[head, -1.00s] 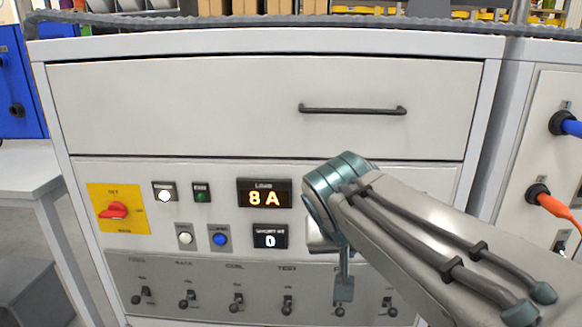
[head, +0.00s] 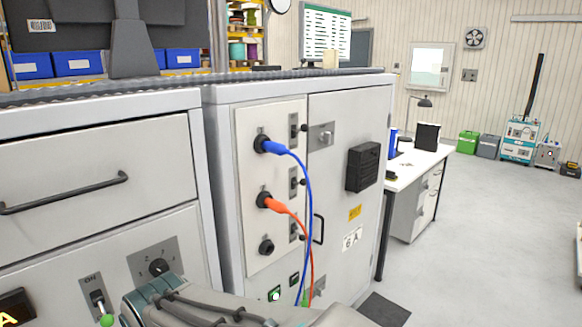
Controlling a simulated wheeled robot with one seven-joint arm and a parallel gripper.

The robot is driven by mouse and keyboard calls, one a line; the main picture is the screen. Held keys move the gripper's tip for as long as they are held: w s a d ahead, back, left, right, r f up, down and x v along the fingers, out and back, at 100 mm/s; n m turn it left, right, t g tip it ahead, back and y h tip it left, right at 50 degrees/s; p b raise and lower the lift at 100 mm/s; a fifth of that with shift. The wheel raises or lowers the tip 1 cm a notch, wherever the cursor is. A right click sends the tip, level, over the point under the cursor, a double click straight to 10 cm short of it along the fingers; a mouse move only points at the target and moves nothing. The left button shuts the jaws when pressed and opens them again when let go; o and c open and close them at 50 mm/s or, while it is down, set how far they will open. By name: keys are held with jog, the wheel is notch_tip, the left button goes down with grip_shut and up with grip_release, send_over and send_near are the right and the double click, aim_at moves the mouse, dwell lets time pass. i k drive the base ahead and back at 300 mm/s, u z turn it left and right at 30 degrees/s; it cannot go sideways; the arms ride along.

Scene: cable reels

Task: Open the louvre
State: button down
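No part is plainly labelled as the louvre. A black box (head: 363,167), which may have slats, is mounted on the grey cabinet door (head: 340,130); I cannot tell whether it is the louvre or how it stands. A square fan or vent unit (head: 474,38) is high on the far wall, too small to read as open or shut. My arm crosses the bottom of the view, in front of the left cabinet. My gripper's fingers are not in view.
Blue (head: 308,200) and orange (head: 303,222) cables hang from sockets on the cabinet's front panel. A black handle (head: 318,229) is on its door. A white desk (head: 415,163) stands beyond. Clear floor (head: 480,240) lies to the right. A drawer (head: 95,165) is at left.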

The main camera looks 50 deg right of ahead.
aim_at(366, 156)
jog(key=z, duration=2.15)
jog(key=k, duration=0.35)
jog(key=z, duration=0.6)
jog(key=i, duration=1.4)
jog(key=u, duration=0.3)
